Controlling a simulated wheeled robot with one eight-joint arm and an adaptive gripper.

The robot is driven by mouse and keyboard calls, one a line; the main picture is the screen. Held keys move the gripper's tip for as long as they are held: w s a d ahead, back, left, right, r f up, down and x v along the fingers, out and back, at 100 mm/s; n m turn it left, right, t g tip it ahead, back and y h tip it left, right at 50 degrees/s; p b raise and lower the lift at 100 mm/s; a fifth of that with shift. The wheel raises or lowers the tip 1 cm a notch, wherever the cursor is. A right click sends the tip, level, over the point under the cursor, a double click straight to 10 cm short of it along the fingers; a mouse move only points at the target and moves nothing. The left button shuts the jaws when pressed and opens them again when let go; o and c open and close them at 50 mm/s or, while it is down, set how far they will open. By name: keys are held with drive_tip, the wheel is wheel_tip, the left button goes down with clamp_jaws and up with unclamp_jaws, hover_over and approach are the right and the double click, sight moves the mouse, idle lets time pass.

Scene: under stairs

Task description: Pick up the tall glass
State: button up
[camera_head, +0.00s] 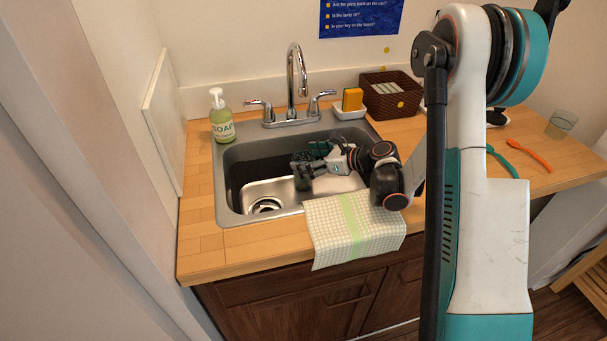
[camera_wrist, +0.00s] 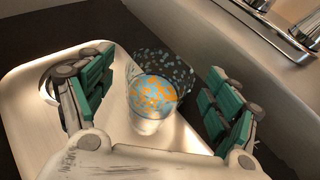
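The tall glass (camera_wrist: 152,98) is clear with orange and light blue spots, and shows in the wrist view inside the sink. My gripper (camera_wrist: 158,70) is open, with one green-padded finger on each side of the glass. Gaps show between the glass and both fingers, so it is not clamped. In the head view my gripper (camera_head: 312,165) is low over the sink basin, reaching in from the right. A dark shape at its tips there may be the glass, but it is too small to tell.
The steel sink (camera_head: 228,195) has a faucet (camera_head: 292,85) behind it. A soap bottle (camera_head: 221,118) stands at its left back corner, and a sponge holder (camera_head: 349,110) and brown basket (camera_head: 392,98) at the right. A towel (camera_head: 352,232) hangs over the front edge.

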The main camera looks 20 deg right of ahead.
clamp_jaws()
drive_tip(key=shift+r, duration=0.2)
wheel_tip(320, 180, up, 10)
drive_tip(key=p, duration=0.4)
drive_tip(key=shift+f, duration=0.25)
idle(0.5)
drive_tip(key=shift+r, duration=0.1)
